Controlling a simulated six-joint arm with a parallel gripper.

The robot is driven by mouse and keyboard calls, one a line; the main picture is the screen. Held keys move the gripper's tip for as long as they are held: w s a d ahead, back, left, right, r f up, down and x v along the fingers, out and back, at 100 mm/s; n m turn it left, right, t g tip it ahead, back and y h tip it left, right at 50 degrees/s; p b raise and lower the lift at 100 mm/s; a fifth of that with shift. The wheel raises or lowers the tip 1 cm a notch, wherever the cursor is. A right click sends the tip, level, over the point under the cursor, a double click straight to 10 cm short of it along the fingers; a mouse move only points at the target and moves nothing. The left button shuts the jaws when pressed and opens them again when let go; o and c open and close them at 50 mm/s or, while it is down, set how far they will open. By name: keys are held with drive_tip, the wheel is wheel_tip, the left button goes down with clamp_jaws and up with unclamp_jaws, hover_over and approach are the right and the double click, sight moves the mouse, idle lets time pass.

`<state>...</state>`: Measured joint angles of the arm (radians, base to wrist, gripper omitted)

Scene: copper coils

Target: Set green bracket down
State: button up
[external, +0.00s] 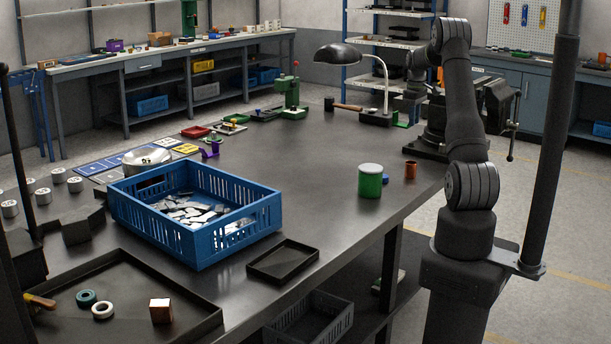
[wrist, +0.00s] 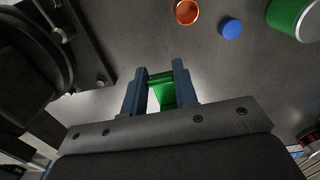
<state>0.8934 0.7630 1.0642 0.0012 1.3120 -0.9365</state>
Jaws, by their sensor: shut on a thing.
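The green bracket (wrist: 162,92) is between the two blue-grey fingers of my gripper (wrist: 158,80) in the wrist view. The fingers are shut on it, and they hide part of it. In the external view my gripper (external: 407,108) is at the back right of the dark table, with a bit of the green bracket (external: 402,124) showing at its lower end. I cannot tell whether the bracket touches the table.
A copper cup (external: 410,170), a blue cap (external: 385,179) and a green can (external: 370,182) stand near the table's right edge. A desk lamp (external: 340,54) and a dark vise (external: 440,125) are close to my gripper. The table's middle is clear; a blue crate (external: 208,248) stands front left.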

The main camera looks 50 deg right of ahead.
wheel_tip(320, 180, down, 5)
drive_tip(key=s+d, duration=0.2)
drive_tip(key=shift+m, duration=0.3)
drive_tip(key=w+a+f, duration=0.1)
drive_tip(key=w+f, duration=0.1)
drive_tip(key=w, duration=0.1)
drive_tip(key=w+a+f, duration=0.1)
drive_tip(key=w+f, duration=0.2)
drive_tip(key=w, duration=0.1)
drive_tip(key=w+a+f, duration=0.1)
drive_tip(key=w+f, duration=0.1)
drive_tip(key=w, duration=0.1)
drive_tip(key=shift+w+a+f, duration=0.15)
drive_tip(key=shift+w+a, duration=0.1)
drive_tip(key=shift+w, duration=0.05)
drive_tip(key=shift+f, duration=1.85)
drive_tip(key=shift+f, duration=0.15)
drive_tip(key=o, duration=1)
